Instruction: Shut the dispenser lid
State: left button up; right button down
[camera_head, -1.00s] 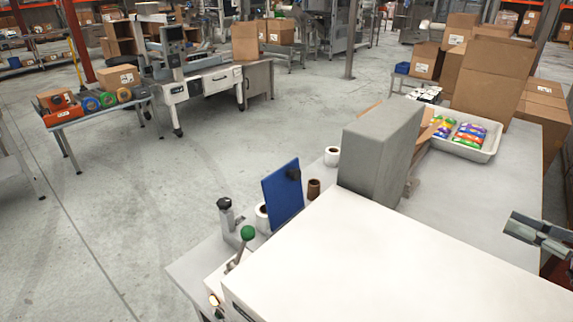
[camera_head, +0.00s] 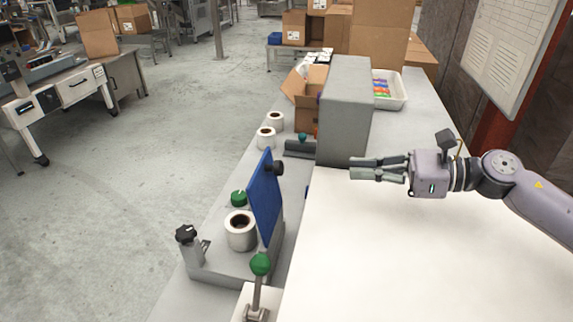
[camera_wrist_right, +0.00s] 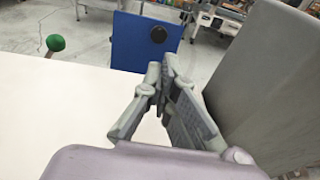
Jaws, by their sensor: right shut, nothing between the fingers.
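The dispenser's blue lid (camera_head: 262,205) stands open, nearly upright, with a black knob (camera_head: 278,168) on its right face. A white roll (camera_head: 240,232) and a green knob (camera_head: 239,198) sit to its left on the grey dispenser base (camera_head: 225,268). My right gripper (camera_head: 353,168) is shut and empty above the white surface, to the right of the lid and apart from it. In the right wrist view the lid (camera_wrist_right: 130,42) shows beyond the closed fingertips (camera_wrist_right: 160,75). My left gripper is out of view.
A tall grey block (camera_head: 345,110) stands close beyond my right gripper. A green-topped lever (camera_head: 260,265) rises in front of the lid. A cardboard box (camera_head: 308,95) and a white tray (camera_head: 392,90) are farther back. The white surface (camera_head: 400,260) is clear.

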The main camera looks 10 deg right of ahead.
aim_at(282, 168)
jog(key=a, duration=0.1)
jog(key=a+p, duration=0.1)
jog(key=w+a+p, duration=0.1)
jog(key=shift+w+r, duration=0.1)
jog(key=shift+r, duration=0.15)
jog(key=p+x, duration=0.4)
jog(key=x, duration=0.4)
jog(key=shift+w+a+f+p, duration=0.1)
jog(key=shift+f+p, duration=0.05)
jog(key=shift+p, duration=0.15)
jog(key=shift+w+a+f, duration=0.3)
jog(key=shift+a+f, duration=0.05)
jog(key=shift+a, duration=0.2)
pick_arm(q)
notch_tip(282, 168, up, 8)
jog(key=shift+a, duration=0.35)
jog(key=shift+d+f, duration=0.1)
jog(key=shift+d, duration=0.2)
pick_arm(e)
jog(key=shift+w, duration=0.1)
